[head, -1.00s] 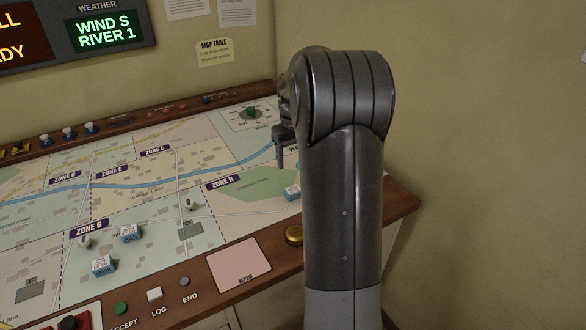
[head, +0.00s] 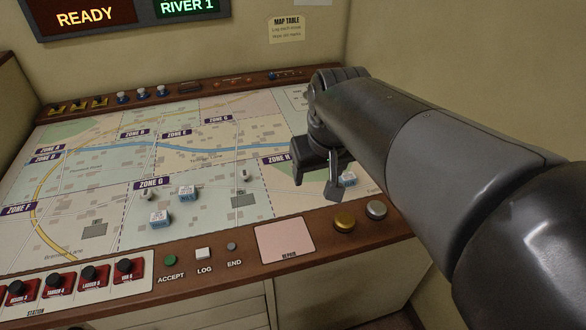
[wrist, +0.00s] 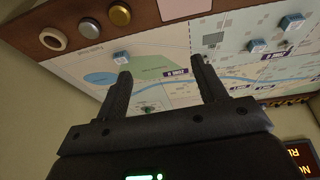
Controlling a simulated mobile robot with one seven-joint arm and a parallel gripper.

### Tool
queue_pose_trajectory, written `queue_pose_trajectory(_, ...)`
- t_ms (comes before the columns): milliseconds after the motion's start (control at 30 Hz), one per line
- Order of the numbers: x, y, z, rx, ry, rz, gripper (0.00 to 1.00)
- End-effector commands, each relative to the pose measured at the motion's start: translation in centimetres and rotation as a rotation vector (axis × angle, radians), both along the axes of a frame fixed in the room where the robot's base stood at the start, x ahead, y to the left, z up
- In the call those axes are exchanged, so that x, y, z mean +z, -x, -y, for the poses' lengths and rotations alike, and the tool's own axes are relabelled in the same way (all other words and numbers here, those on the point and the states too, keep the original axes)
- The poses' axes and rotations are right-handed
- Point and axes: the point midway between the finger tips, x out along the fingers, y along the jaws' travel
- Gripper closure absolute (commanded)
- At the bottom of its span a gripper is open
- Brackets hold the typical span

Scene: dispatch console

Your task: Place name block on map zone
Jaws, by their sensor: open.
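Three small blue-and-white name blocks are on the map (head: 85,185). One block (head: 160,219) stands in Zone G, and a second block (head: 187,193) is just behind it to the right. Their lettering is too small to read surely. The third block (head: 348,179) is in Zone H, partly hidden by my gripper (head: 315,182) in the head view. In the wrist view this third block (wrist: 121,58) shows beyond the left fingertip. My gripper (wrist: 160,68) is open and empty above Zone H, with nothing between its fingers.
Small grey-white pegs (head: 243,175) stand on the map near the blocks. The wooden front edge carries a pink repair pad (head: 285,241), a gold button (head: 344,219) and a silver button (head: 376,209). Red switches (head: 93,274) line the front left. The map's left half is mostly clear.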

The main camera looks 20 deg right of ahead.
Motion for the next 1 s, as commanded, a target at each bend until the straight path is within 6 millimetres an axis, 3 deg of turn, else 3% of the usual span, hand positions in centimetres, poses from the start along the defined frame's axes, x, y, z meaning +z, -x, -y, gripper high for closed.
queue_pose_trajectory(100, -0.4, 3.4, -1.6, 0.008, -0.013, 0.056, 0.35)
queue_pose_trajectory(333, -1.7, 7.4, -3.1, 0.012, -0.039, 0.122, 0.35)
queue_pose_trajectory(500, -2.1, 8.2, -3.4, 0.011, -0.048, 0.136, 0.35)
queue_pose_trajectory(1000, -2.1, 8.2, -3.4, 0.011, -0.048, 0.135, 0.35)
